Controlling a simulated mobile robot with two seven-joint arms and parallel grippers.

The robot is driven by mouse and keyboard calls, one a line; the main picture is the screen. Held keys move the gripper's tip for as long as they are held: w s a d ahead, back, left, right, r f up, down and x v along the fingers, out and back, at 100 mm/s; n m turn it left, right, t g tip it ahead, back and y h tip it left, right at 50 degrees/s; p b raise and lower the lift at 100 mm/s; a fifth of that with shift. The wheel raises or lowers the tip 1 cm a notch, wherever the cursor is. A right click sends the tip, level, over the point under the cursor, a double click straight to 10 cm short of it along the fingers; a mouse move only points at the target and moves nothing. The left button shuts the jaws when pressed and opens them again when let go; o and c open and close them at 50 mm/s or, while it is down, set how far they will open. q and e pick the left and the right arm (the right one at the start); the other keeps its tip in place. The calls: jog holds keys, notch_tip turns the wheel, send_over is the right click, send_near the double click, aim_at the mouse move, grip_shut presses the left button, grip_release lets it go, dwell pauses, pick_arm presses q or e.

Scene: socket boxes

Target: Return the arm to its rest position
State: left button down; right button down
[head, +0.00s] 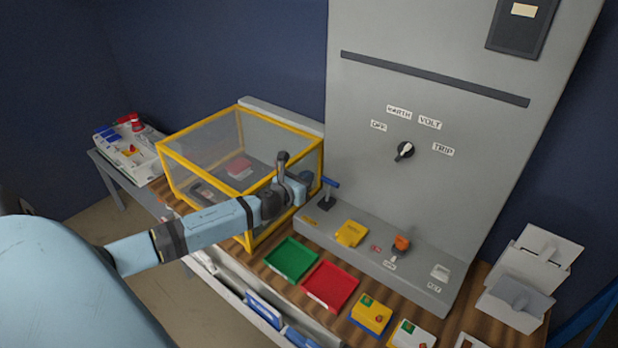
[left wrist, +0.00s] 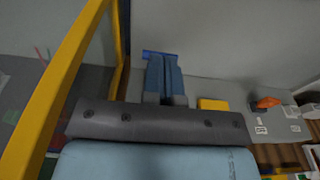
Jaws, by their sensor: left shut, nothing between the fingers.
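My left arm comes in from the left in the head view, and my left gripper (head: 306,178) is at the right front corner of the yellow-framed clear box (head: 238,106). In the left wrist view, the left gripper (left wrist: 163,66) shows its two blue fingers side by side, shut and empty. A blue-handled lever (head: 330,183) stands just right of the gripper on the grey console. Its blue bar also shows beyond the fingertips in the left wrist view (left wrist: 148,53); I cannot tell whether they touch. My right gripper is not in view.
The grey panel (head: 440,90) with a rotary switch (head: 404,151) rises behind the console. A yellow block (head: 350,233) and an orange knob (head: 401,243) are on the console. Green (head: 291,259) and red (head: 330,286) trays lie in front. The yellow frame runs close beside the wrist.

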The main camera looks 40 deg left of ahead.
pick_arm(q)
jog(key=shift+s+d, duration=0.1)
jog(key=s+d+f+n+g+h, duration=0.2)
jog(key=s+d+f+n+g, duration=0.1)
jog(key=s+d+f+n, duration=1.25)
jog(key=s+d+n+g+h, duration=0.1)
jog(key=s+d+n+g, duration=0.1)
jog(key=s+d+n, duration=1.2)
jog(key=s+n, duration=0.1)
jog(key=n, duration=0.2)
jog(key=shift+g+h, duration=0.3)
jog(key=shift+h, duration=0.1)
jog(key=shift+s+f, duration=0.1)
